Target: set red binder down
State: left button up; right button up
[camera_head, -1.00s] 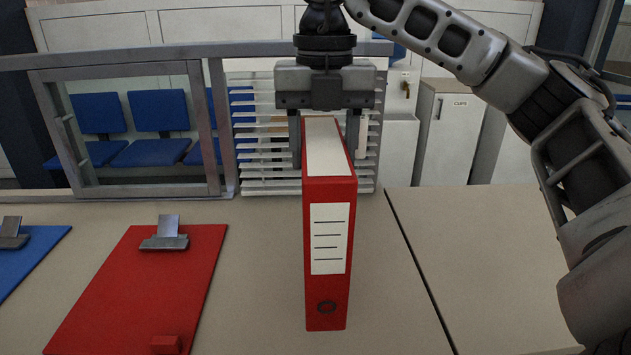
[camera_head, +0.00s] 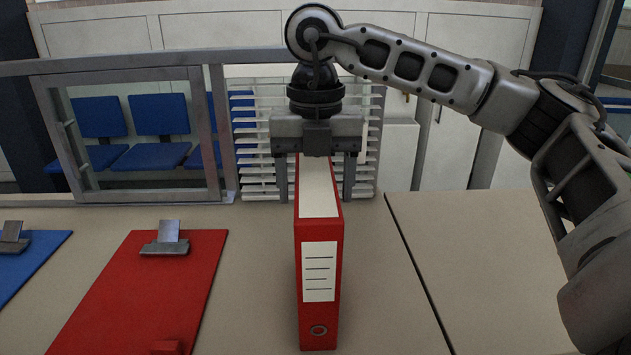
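The red binder (camera_head: 319,270) stands upright on the beige counter, its spine with a white label toward me and its white page edges on top. My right gripper (camera_head: 315,180) is above and around the binder's far end. Its two fingers point down, one on each side, and a gap shows between each finger and the binder, so it is open. The binder's far lower part is hidden behind its spine. My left gripper is not in view.
A red clipboard (camera_head: 150,290) lies left of the binder, with a blue clipboard (camera_head: 30,262) farther left. A metal-framed window (camera_head: 140,200) and white slats (camera_head: 255,150) stand behind. The counter (camera_head: 480,270) to the right is clear, with a dark seam across it.

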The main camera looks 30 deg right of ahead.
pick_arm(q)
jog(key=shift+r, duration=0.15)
pick_arm(e)
jog(key=shift+r, duration=0.5)
pick_arm(q)
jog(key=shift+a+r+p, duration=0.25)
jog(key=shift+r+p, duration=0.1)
jog(key=shift+p, duration=0.7)
pick_arm(e)
notch_tip(320, 180, up, 11)
jog(key=shift+r, duration=0.2)
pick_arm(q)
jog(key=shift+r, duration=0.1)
